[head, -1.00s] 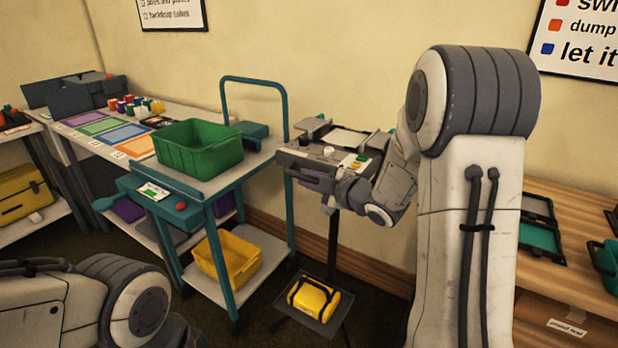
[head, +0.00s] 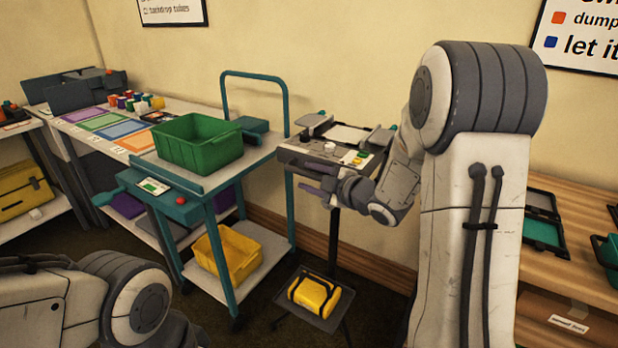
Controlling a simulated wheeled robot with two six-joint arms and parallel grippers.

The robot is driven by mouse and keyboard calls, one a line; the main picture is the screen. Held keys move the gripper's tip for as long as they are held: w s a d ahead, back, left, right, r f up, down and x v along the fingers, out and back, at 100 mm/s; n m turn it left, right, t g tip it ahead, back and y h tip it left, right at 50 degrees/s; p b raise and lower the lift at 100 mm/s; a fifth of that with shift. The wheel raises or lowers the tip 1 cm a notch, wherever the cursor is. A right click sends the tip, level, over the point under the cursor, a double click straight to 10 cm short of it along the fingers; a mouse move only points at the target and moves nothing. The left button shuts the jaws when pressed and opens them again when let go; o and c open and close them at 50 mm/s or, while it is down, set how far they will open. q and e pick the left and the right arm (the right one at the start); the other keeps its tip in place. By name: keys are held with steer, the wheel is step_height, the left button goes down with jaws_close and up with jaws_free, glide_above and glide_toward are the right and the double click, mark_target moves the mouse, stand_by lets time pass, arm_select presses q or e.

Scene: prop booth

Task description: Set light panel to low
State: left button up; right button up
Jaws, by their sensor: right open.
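The light panel (head: 300,157) is a dark grey box on a black stand in the middle of the head view, with flap-like parts around a pale top. A white round knob (head: 328,148) sits on its near side, with a white label and small green and yellow marks to the right. The knob's setting is too small to read. My right gripper (head: 308,180) is open and empty, just in front of and below the panel's front edge, its fingers pointing left. It looks apart from the knob; contact with the panel's front cannot be told. My left gripper is out of view.
A teal cart (head: 213,195) with a green bin (head: 199,143) and a yellow bin (head: 228,254) stands left of the panel. A yellow case (head: 316,296) lies on a low stand below. A wooden shelf (head: 565,275) is at the right.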

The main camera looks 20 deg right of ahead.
steer(key=v, duration=1)
steer(key=shift+f, duration=0.15)
